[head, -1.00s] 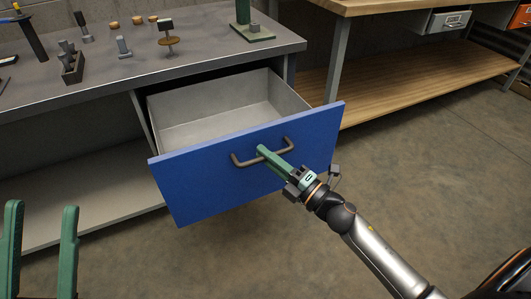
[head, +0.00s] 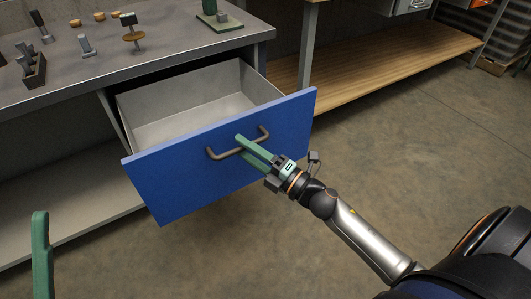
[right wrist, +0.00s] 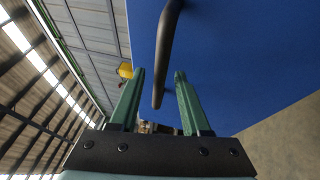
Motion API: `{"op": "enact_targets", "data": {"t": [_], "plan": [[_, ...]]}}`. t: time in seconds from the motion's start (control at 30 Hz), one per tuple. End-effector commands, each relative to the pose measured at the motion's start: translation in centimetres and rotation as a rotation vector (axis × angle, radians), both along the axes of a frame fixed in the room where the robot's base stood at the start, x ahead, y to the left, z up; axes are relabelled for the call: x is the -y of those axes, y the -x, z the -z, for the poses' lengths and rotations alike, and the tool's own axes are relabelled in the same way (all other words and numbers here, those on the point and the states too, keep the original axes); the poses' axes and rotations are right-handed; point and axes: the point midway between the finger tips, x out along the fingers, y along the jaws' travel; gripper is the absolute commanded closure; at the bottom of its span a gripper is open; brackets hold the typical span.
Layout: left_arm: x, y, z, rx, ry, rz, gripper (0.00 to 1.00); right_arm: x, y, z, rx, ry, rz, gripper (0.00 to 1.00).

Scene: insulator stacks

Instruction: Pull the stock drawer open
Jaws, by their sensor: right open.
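The stock drawer, with a blue front (head: 185,180) and an empty grey inside (head: 195,115), stands well out from under the grey bench. Its dark bar handle (head: 218,155) is on the blue front; the handle also shows in the right wrist view (right wrist: 168,50). My right gripper (head: 245,142) is at the handle, its green fingers open, with a gap around the bar. In the right wrist view the bar lies between the two spread fingers (right wrist: 160,75). Of my left gripper only one green finger (head: 41,255) shows at the lower left.
The grey bench top (head: 180,45) carries a dark holder (head: 33,72), a stand with a round brown disc (head: 133,36) and a green-based piece (head: 220,20). A wooden-shelved bench (head: 370,70) stands behind at the right. The floor before the drawer is clear.

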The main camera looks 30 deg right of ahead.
Motion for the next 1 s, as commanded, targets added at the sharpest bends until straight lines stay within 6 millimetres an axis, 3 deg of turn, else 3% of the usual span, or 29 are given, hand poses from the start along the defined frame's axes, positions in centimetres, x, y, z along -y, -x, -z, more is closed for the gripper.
{"op": "enact_targets", "data": {"t": [0.6,1.0], "plan": [[0.0,0.0,-0.7,0.007,-0.004,-0.005,0.50,4.4,9.5,1.9,-0.003,-0.001,0.002,0.53],[0.0,0.0,-0.6,0.002,-0.005,-0.008,0.50,4.8,10.5,2.0,0.002,0.000,0.000,0.53]]}}
